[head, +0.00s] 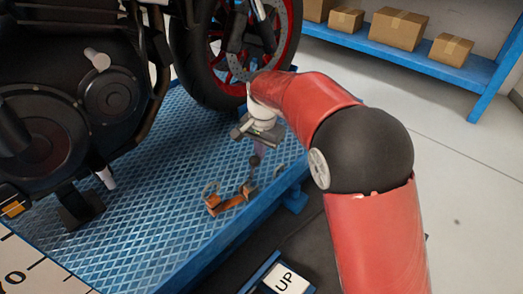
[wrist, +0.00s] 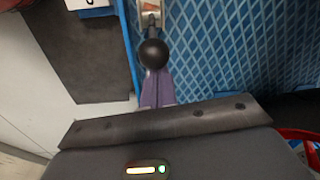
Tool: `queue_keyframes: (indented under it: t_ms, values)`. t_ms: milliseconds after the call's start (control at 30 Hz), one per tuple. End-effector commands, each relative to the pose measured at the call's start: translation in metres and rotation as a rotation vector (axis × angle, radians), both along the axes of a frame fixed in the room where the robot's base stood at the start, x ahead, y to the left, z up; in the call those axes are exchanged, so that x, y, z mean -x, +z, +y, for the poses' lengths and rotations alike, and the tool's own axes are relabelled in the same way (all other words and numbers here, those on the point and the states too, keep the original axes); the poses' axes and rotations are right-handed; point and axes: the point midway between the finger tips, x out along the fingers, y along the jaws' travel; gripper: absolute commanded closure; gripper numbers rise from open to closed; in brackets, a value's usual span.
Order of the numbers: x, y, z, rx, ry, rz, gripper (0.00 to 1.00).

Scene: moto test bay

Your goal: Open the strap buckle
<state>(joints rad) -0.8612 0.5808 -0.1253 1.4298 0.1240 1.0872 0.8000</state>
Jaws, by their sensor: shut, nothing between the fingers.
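The strap buckle (head: 247,188) stands on the blue lift platform near its edge, with an orange strap (head: 228,204) running left from it. Its lever ends in a black ball knob (head: 254,160), standing up. In the wrist view the knob (wrist: 153,52) lies right at my fingertips, with the metal buckle body (wrist: 150,10) beyond it. My gripper (wrist: 155,80) has purplish fingers, shut with nothing between them. In the head view my gripper (head: 260,148) is just above the knob. I cannot tell whether the fingertips touch it.
The motorcycle (head: 70,95) stands on the blue lift platform (head: 150,200) to the left, its front wheel (head: 225,50) behind my gripper. A sign reading UP (head: 284,281) is by the platform's near edge. Boxes (head: 398,28) sit on a blue shelf. The floor at right is clear.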

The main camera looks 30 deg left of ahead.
Motion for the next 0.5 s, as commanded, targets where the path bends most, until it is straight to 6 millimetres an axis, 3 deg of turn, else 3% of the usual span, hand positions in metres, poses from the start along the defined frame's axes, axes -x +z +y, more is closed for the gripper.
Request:
queue_keyframes:
  t_ms: [500]
  values:
    - [0.025, 0.007, 0.008, 0.055, 0.006, -0.188, 1.0]
